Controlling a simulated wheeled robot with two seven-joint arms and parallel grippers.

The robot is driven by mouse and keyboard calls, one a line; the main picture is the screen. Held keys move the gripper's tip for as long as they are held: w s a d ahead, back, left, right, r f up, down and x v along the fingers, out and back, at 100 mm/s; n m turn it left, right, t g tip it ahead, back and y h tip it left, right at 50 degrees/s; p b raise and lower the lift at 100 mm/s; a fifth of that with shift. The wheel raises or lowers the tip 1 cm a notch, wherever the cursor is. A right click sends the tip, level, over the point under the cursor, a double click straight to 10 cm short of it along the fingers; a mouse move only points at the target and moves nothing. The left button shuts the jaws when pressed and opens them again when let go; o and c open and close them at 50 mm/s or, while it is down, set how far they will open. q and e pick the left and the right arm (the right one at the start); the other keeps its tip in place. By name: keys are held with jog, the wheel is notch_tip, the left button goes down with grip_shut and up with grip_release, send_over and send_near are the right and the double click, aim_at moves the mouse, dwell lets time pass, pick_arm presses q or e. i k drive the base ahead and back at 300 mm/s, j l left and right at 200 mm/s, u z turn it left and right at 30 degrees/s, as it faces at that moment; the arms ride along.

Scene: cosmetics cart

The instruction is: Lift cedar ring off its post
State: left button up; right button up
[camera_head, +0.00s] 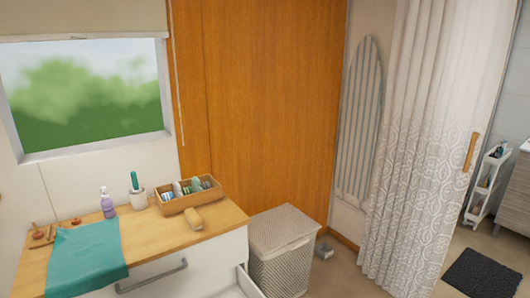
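Small reddish-brown wooden pieces (40,235) sit at the left end of the wooden counter (215,218). One seems to have a thin upright part, but they are too small to tell whether this is the cedar ring on its post. Another small wooden piece (76,221) stands just to their right, behind a teal towel (88,257). Neither of my grippers is in view.
A purple bottle (108,204), a white cup (138,200) with a green item, a wooden tray (183,205) of bottles and a tan block (194,218) stand on the counter. A drawer (246,283) is open below. A lidded hamper (282,260) stands right of it.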

aim_at(40, 236)
jog(key=u, duration=1.5)
